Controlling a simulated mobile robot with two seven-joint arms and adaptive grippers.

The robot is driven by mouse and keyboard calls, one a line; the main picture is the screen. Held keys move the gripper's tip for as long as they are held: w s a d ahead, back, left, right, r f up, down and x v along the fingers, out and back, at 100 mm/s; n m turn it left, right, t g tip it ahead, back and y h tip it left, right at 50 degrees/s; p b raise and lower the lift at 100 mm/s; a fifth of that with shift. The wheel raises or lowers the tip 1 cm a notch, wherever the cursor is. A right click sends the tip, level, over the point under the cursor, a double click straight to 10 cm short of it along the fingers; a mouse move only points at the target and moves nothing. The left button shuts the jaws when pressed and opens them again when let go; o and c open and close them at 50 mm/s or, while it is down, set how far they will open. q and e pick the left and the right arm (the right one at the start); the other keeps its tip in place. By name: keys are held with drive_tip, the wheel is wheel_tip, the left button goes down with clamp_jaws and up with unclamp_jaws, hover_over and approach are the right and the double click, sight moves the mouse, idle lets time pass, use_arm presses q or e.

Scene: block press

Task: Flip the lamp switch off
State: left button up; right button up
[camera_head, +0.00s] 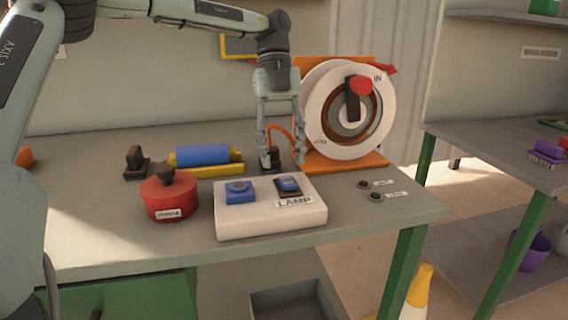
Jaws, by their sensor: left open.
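The lamp switch (288,184) is a blue rocker on the right of a cream box (270,217), just above a label reading "LAMP". Which way the rocker is tipped is too small to tell. My left gripper (282,160) points down behind the box. Its fingers are apart, one on each side of a small black part (272,155) on the table, and it appears to hold nothing. Whether a finger touches that part cannot be told. The gripper is behind the switch and slightly left of it. My right gripper is not in view.
A blue button (239,190) sits left on the box. A red lidded pot (169,196) and blue roller (203,154) stand left. A large white dial (322,133) on an orange stand is close right of the gripper. Two small dark buttons (376,197) lie right on the table (408,209).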

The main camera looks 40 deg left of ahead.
sight(287, 182)
use_arm(q)
drive_tip(key=shift+x, duration=1.25)
